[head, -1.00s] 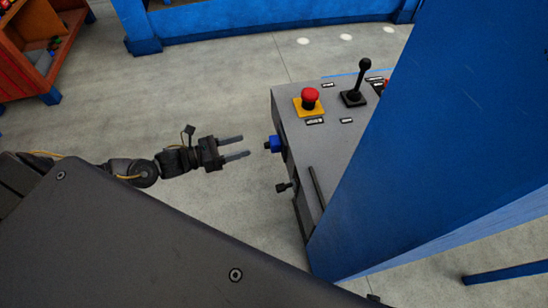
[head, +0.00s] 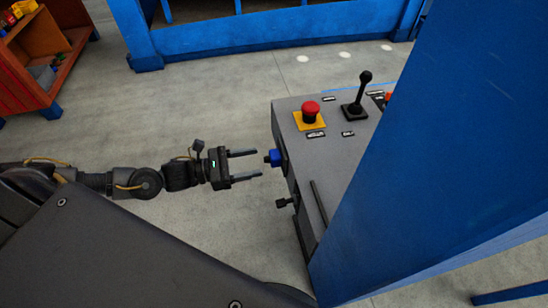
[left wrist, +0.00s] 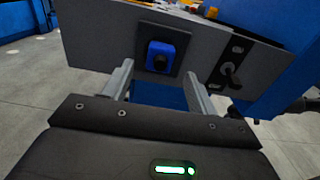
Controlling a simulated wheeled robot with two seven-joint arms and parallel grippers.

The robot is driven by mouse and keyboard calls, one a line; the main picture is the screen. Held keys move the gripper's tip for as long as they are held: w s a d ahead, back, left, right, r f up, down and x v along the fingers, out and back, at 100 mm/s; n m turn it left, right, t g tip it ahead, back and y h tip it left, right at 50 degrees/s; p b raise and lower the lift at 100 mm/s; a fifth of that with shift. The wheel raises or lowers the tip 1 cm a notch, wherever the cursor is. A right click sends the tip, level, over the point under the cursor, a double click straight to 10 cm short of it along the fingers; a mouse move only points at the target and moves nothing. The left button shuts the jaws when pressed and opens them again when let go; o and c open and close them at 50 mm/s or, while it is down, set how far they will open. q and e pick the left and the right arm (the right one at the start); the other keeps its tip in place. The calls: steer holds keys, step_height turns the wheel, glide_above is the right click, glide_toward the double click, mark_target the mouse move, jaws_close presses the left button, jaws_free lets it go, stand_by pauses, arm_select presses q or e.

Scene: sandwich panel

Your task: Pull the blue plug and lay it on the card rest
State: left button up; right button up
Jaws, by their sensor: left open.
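The blue plug (head: 273,157) sits in a dark socket on the side face of the grey control panel (head: 340,160). My left gripper (head: 252,164) is open and empty, its two fingers pointing at the plug with a small gap left. In the left wrist view the blue plug (left wrist: 160,56) lies ahead, between the lines of the two open fingers (left wrist: 160,88) and a little above them. I cannot make out the card rest for certain. My right gripper is not in view.
A red button (head: 311,109) on a yellow base and a black lever (head: 359,95) stand on the panel top. A black knob (head: 283,203) sticks out below the plug. A big blue structure (head: 440,150) blocks the right. An orange shelf (head: 45,55) stands far left.

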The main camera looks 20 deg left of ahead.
mark_target(267, 160)
arm_select(q)
steer(key=x, duration=0.5)
steer(key=shift+w+d, duration=0.1)
steer(key=shift+w, duration=0.05)
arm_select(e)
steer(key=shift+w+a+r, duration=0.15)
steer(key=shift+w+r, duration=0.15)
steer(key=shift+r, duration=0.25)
arm_select(q)
steer(key=shift+b, duration=0.3)
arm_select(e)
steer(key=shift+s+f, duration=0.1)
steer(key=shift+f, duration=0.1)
arm_select(q)
steer(key=shift+c, duration=0.2)
jaws_close()
steer(key=shift+v, duration=3)
